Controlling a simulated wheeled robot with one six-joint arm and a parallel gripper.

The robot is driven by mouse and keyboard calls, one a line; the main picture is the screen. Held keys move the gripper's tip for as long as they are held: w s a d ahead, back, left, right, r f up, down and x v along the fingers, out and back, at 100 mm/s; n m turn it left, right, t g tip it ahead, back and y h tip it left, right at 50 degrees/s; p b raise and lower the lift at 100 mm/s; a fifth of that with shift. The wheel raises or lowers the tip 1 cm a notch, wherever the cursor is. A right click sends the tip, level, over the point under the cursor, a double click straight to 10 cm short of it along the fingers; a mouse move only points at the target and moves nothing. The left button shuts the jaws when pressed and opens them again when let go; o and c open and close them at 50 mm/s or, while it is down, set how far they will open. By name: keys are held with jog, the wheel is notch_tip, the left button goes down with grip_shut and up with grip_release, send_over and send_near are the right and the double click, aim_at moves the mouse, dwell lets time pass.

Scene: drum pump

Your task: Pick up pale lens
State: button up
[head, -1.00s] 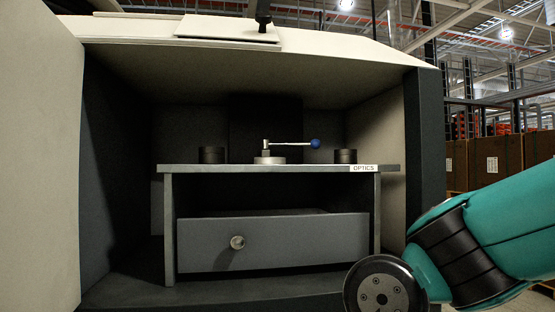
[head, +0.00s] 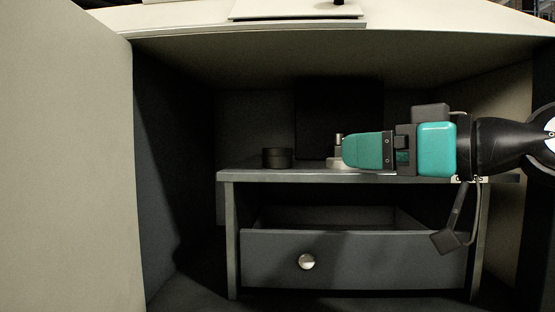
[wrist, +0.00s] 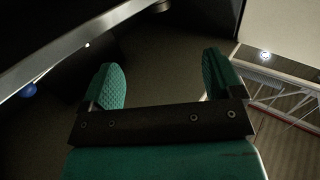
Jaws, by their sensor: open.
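I cannot make out a pale lens in either view. My gripper (head: 350,150) reaches in from the right in the head view, level with the top of the shelf and in front of it. In the wrist view my gripper (wrist: 162,82) shows two teal fingers wide apart, with nothing between them. The grey drawer (head: 380,262) below the shelf stands open, and its front has a round metal knob (head: 306,261). The bottom of the drawer is hidden behind its front.
The shelf (head: 285,176) carries a dark cylinder (head: 277,158) and a metal lever base (head: 337,162), partly hidden by my gripper. The lever's blue ball (wrist: 27,90) shows in the wrist view. A pale cabinet wall (head: 65,160) stands at left.

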aim_at(289, 149)
jog(key=x, duration=1)
jog(key=shift+w+a+r+p, duration=0.15)
jog(key=shift+r+p, duration=0.05)
jog(key=shift+p, duration=0.1)
jog(key=shift+w+a+f, duration=0.15)
jog(key=shift+w+a, duration=0.25)
jog(key=shift+w, duration=0.05)
jog(key=p+x, duration=0.4)
jog(key=shift+w+r+p, duration=0.25)
jog(key=shift+w+p, duration=0.1)
jog(key=shift+w, duration=0.15)
jog(key=shift+w+a+f, duration=0.2)
jog(key=shift+a, duration=0.05)
jog(key=c, duration=1.1)
